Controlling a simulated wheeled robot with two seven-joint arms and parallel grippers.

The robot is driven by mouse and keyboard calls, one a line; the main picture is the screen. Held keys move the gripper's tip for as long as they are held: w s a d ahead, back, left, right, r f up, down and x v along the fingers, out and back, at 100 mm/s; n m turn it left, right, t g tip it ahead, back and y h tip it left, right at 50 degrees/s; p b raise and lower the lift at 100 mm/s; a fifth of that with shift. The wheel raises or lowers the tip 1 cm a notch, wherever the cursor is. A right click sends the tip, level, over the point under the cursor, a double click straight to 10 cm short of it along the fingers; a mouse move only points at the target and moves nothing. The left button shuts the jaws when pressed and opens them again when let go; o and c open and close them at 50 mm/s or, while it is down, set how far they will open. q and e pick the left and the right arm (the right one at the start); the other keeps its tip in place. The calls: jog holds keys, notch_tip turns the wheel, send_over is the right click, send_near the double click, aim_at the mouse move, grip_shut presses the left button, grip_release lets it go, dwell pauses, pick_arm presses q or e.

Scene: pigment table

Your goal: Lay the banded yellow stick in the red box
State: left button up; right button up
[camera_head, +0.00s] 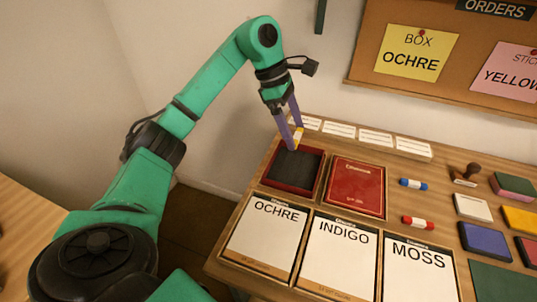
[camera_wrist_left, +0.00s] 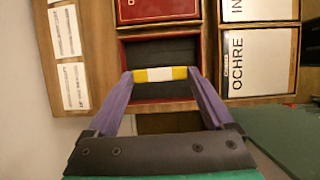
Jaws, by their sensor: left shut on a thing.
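The banded yellow stick (camera_head: 298,136) has yellow ends and a white middle band. My left gripper (camera_head: 297,137) has purple fingers and is shut on the stick, one finger at each end. In the left wrist view the stick (camera_wrist_left: 160,74) lies level between the fingertips, in front of the open red box (camera_wrist_left: 122,52). In the head view the red box (camera_head: 318,175) stands at the table's back left with a dark inside, and the stick is held above its back edge. No stick shows inside the box. My right gripper is not in view.
A closed red box or lid (camera_head: 357,187) lies right of the open box. Cards marked OCHRE (camera_head: 268,232), INDIGO (camera_head: 339,252) and MOSS (camera_head: 418,270) fill the front. A blue stick (camera_head: 413,184), a red stick (camera_head: 418,223) and a stamp (camera_head: 464,175) lie right. White labels (camera_head: 375,137) line the back.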

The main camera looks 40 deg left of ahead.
aim_at(295, 169)
pick_arm(q)
jog(key=f, duration=1)
jog(key=shift+d, duration=0.2)
jog(key=shift+f, duration=0.1)
jog(key=o, duration=1.1)
jog(key=shift+c, duration=0.2)
jog(key=shift+r, duration=0.3)
jog(key=v, duration=1.1)
jog(key=shift+a+r, duration=0.2)
jog(key=shift+r, duration=0.15)
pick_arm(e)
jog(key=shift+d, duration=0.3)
